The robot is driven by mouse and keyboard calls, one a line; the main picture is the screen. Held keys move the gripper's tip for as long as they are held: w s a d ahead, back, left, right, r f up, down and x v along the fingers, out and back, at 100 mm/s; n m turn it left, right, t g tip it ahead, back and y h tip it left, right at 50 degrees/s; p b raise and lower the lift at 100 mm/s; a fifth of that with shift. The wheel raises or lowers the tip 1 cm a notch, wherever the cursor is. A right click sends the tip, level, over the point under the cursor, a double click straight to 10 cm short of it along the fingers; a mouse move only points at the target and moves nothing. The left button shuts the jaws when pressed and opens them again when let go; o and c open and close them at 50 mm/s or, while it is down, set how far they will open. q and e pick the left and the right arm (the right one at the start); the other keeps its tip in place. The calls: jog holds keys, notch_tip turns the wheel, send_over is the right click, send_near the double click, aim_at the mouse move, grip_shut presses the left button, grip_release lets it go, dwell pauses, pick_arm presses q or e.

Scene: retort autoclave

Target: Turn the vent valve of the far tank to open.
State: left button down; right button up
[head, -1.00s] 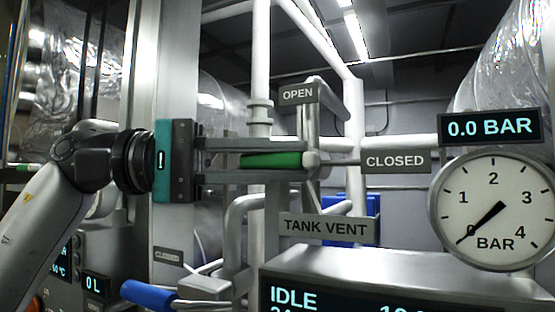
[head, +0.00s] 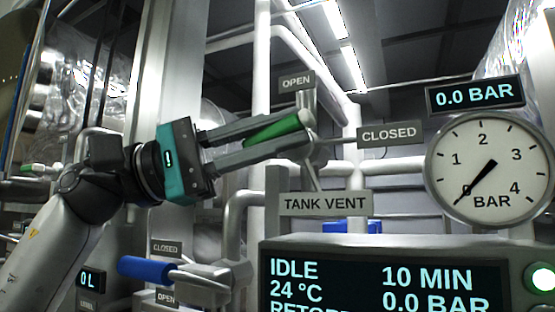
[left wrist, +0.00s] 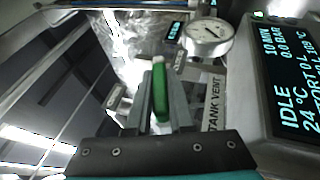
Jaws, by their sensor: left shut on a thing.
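The vent valve's green handle (head: 274,133) sits above the TANK VENT label (head: 325,204). It is tilted, its right end a little higher. My left gripper (head: 290,133) comes in from the left, with its fingers shut on the handle. In the left wrist view the green handle (left wrist: 160,92) lies between the two fingers (left wrist: 161,92). The OPEN sign (head: 296,81) is above the valve and the CLOSED sign (head: 390,134) is to its right. The handle points at neither sign squarely. My right gripper is not in view.
A round gauge (head: 487,168) reads about 0 bar, under a 0.0 BAR display (head: 475,95). A control panel reading IDLE (head: 385,280) stands below. A blue-handled valve (head: 146,269) is below my left arm. White pipes (head: 262,60) rise behind the valve.

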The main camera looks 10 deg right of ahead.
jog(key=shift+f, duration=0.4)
pick_arm(q)
jog(key=c, duration=0.8)
grip_release()
jog(key=b+v, duration=0.1)
jog(key=v, duration=0.3)
jog(key=b+v, duration=0.2)
jog(key=v, duration=0.3)
jog(key=b+v, duration=0.1)
jog(key=v, duration=0.3)
jog(key=shift+a+f, duration=0.3)
jog(key=shift+f, duration=0.1)
jog(key=shift+w+a+f, duration=0.1)
jog(key=shift+a+f, duration=0.1)
jog(key=shift+a, duration=0.45)
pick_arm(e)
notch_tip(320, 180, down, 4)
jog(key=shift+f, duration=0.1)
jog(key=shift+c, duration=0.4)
